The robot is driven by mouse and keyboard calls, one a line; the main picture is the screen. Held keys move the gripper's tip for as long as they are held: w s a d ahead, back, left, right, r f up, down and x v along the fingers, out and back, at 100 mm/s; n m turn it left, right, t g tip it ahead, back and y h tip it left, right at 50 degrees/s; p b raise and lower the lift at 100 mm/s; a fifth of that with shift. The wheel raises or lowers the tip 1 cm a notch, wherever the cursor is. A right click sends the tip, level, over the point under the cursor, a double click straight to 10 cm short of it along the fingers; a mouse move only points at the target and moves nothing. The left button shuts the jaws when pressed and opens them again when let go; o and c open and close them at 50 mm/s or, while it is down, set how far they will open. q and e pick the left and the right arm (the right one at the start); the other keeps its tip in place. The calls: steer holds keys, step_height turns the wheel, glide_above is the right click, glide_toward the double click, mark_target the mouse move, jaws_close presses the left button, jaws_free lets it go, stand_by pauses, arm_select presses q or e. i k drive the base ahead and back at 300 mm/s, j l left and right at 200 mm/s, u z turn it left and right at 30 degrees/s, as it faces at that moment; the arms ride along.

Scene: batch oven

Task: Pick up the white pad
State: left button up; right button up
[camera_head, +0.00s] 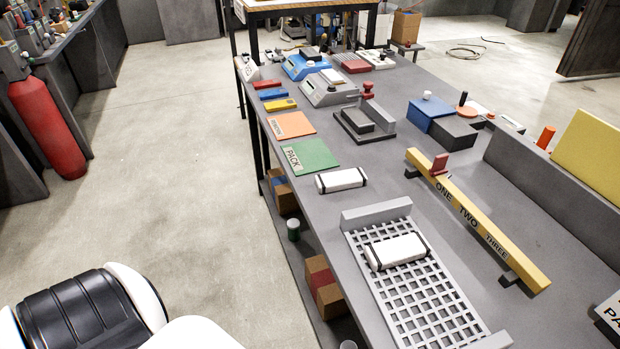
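Two white pads with dark bands at their ends are in view. One white pad (341,180) lies on the grey table just in front of the green PACK mat (310,155). The other white pad (397,251) lies on the grey grid rack (437,317), near the rack's raised far end bar. Neither pad is touched by a gripper. Neither of my grippers shows in the head view.
A yellow bar marked ONE, TWO, THREE (470,215) with a red slider (439,164) runs along the right of the rack. An orange mat (291,125), a dark clamp block (364,124) and blue boxes (431,112) stand farther back. Bare tabletop lies between mat and bar.

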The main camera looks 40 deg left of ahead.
mark_target(340, 180)
steer(key=u, duration=1)
